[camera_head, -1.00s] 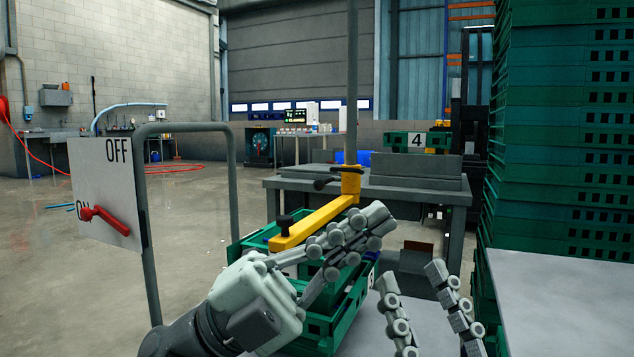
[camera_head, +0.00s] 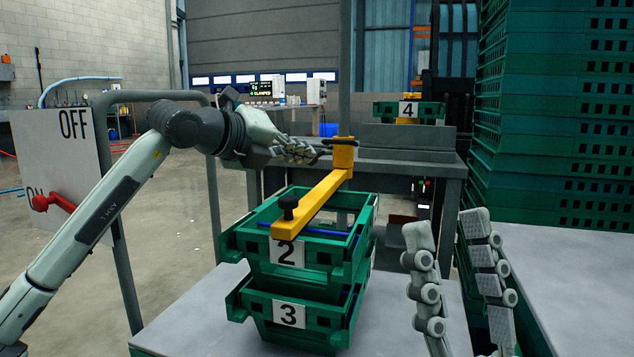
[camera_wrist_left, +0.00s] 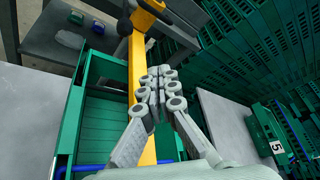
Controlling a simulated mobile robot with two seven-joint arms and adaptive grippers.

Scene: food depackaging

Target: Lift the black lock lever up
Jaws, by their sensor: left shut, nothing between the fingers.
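The black lock lever (camera_head: 345,142) is on the yellow clamp (camera_head: 318,203), where the clamp meets the grey upright post. My left gripper (camera_head: 314,152) is shut and empty, with its fingertips just left of the lever. In the left wrist view the shut fingers (camera_wrist_left: 161,75) lie in front of the yellow clamp bar (camera_wrist_left: 136,70). My right gripper (camera_head: 445,222) is open and empty at the lower right, fingers pointing up.
Stacked green crates numbered 2 (camera_head: 262,255) and 3 (camera_head: 255,310) stand on a grey table under the clamp bar. A black knob (camera_head: 288,203) tops the bar's near end. An ON/OFF board (camera_head: 50,170) stands left. Tall green crate stacks (camera_head: 560,100) fill the right.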

